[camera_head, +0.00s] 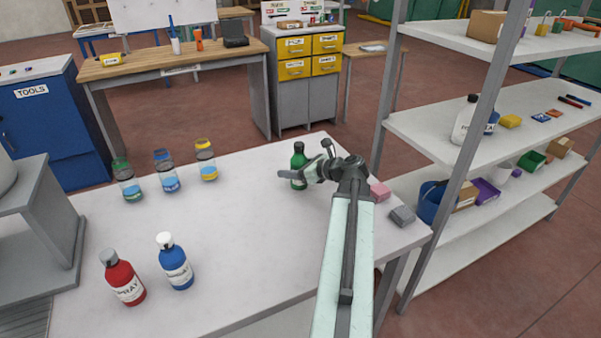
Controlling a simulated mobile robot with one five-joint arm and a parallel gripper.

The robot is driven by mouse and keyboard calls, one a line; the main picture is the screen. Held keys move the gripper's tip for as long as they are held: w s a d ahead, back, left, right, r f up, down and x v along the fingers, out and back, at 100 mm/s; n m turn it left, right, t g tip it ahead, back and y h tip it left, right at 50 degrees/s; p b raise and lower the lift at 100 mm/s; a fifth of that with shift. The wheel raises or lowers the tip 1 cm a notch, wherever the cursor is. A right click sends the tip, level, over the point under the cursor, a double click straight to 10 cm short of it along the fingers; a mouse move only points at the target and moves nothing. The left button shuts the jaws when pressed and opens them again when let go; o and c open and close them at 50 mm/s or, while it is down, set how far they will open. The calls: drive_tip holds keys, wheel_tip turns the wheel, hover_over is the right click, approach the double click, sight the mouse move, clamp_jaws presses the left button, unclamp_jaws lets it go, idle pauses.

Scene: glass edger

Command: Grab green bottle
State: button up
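A dark green bottle (299,161) with a black cap stands upright near the far edge of the pale worktable (240,245). My gripper (291,175) reaches in from the right, low at the bottle. One finger shows across the bottle's front; the other finger is hidden, so its opening and any grip are unclear. A clear bottle with a green cap (126,180) stands at the table's left, apart from my gripper.
Clear bottles with blue (167,172) and yellow (206,160) caps stand at the far left. Pink (379,192) and grey (402,215) blocks lie right of my arm. Metal shelving (450,140) borders the right.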

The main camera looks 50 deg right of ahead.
clamp_jaws()
